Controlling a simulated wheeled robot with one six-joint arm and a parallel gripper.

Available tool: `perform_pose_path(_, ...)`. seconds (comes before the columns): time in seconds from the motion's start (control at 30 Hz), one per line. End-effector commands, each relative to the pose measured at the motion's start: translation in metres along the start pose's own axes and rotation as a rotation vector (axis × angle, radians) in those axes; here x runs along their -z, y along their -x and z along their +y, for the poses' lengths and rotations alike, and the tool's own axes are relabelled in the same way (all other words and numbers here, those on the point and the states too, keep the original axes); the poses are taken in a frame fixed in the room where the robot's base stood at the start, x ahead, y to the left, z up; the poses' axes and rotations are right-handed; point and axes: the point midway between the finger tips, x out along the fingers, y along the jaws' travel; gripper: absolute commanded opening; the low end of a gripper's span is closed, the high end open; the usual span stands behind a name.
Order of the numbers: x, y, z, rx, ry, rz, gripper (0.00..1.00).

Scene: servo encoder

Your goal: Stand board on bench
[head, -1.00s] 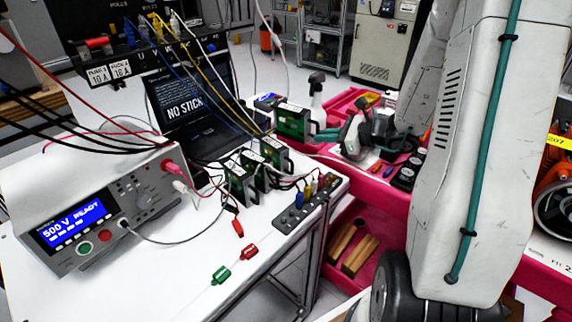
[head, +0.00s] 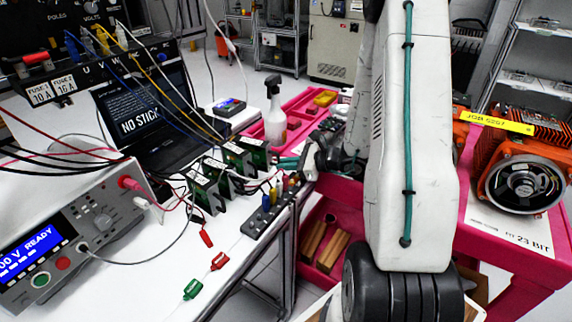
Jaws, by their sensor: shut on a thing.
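Several green circuit boards with black frames and white labels stand upright in a row on the white bench (head: 130,270). The near board (head: 207,190) and the ones behind it stand free of my gripper. The farthest board (head: 256,151) is upright at the back end of the row. My gripper (head: 284,163), with teal fingers, reaches it from the right and is shut on its right edge. The board's lower edge is hidden behind the neighbouring board and cables, so I cannot tell whether it touches the bench.
A terminal strip (head: 268,217) with coloured plugs lies right of the boards. A laptop (head: 145,110) and tester (head: 70,235) are to the left, with cables crossing. A pink cart (head: 345,200) is at right.

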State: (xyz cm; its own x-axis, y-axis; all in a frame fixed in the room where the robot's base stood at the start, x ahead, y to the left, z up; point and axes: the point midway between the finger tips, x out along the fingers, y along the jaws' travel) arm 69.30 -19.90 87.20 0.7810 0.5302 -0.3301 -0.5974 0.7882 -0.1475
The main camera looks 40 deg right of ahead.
Motion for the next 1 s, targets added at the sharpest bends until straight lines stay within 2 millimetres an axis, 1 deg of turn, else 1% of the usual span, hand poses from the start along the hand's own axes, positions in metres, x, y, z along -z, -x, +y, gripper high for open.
perform_pose_path(0.03,0.001,0.000,0.000,0.000,0.000,-0.001,0.00)
perform_pose_path(0.07,0.001,0.000,0.000,0.000,0.000,0.000,0.17)
perform_pose_path(0.1,0.001,0.000,0.000,0.000,0.000,0.000,0.28)
perform_pose_path(0.13,0.001,0.000,0.000,0.000,0.000,0.000,0.31)
perform_pose_path(0.43,-0.001,0.000,0.000,0.000,0.000,0.000,0.31)
perform_pose_path(0.53,0.000,0.010,-0.001,0.002,0.000,0.000,0.31)
perform_pose_path(0.67,0.000,0.033,-0.001,0.005,0.000,0.001,0.31)
perform_pose_path(0.9,-0.001,0.085,-0.001,0.006,0.001,0.000,0.31)
perform_pose_path(1.0,0.000,0.102,-0.001,0.004,0.000,0.001,0.31)
